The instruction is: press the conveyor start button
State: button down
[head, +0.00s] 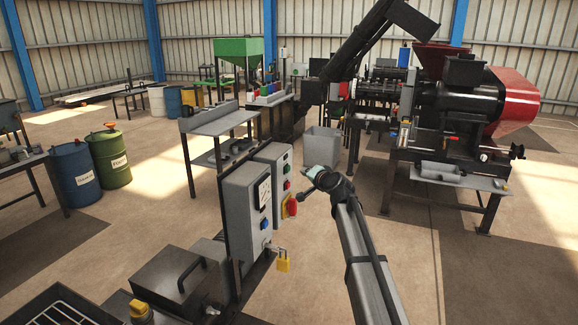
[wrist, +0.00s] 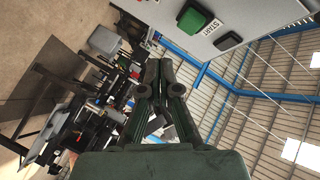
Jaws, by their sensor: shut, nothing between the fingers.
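The green start button (wrist: 195,19) sits on a light grey panel, beside a label reading START (wrist: 216,29), at the top of the wrist view. In the head view a small green button (head: 285,169) shows on the front of the rear grey control box (head: 268,160), above a red button (head: 287,185). My gripper (head: 308,171) is just right of this box. In the wrist view its fingers (wrist: 159,64) are together and empty, with the tips below and left of the green button. They appear apart from it; the exact gap is hard to judge.
A red knob (head: 290,206) sticks out low on the rear box. A yellow padlock (head: 283,262) hangs below. The black press (head: 470,105) stands at right. Open floor lies between.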

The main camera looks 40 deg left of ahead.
aim_at(288, 169)
jog(key=shift+s+a, duration=0.3)
jog(key=shift+a, duration=0.4)
jog(key=shift+s+a, duration=0.25)
jog(key=shift+a, duration=0.45)
jog(key=shift+a, duration=0.15)
dwell(0.4)
jog(key=shift+s+a, duration=0.15)
jog(key=shift+a, duration=0.15)
jog(key=shift+s+a, duration=0.15)
jog(key=shift+a, duration=0.25)
dwell(0.8)
jog(key=shift+d+b, duration=0.15)
jog(key=shift+b, duration=0.15)
jog(key=shift+w+d+b, duration=0.3)
jog(key=shift+d+b, duration=0.15)
jog(key=shift+d, duration=0.25)
